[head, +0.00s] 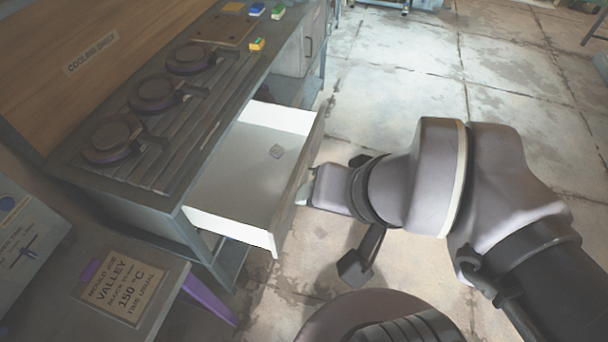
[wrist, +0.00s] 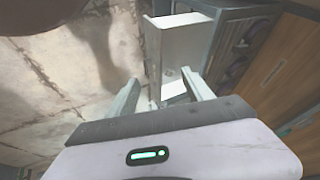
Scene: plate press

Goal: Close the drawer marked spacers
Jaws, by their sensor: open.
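A drawer (head: 235,170) with a white interior stands pulled out from the bench under the cooling shelf.
The cooling shelf (head: 213,100) above holds several dark round moulds. Small coloured blocks (head: 257,44) sit at its far end. A bench with a mould job card (head: 122,288) is at the lower left. Open concrete floor (head: 420,75) lies to the right.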

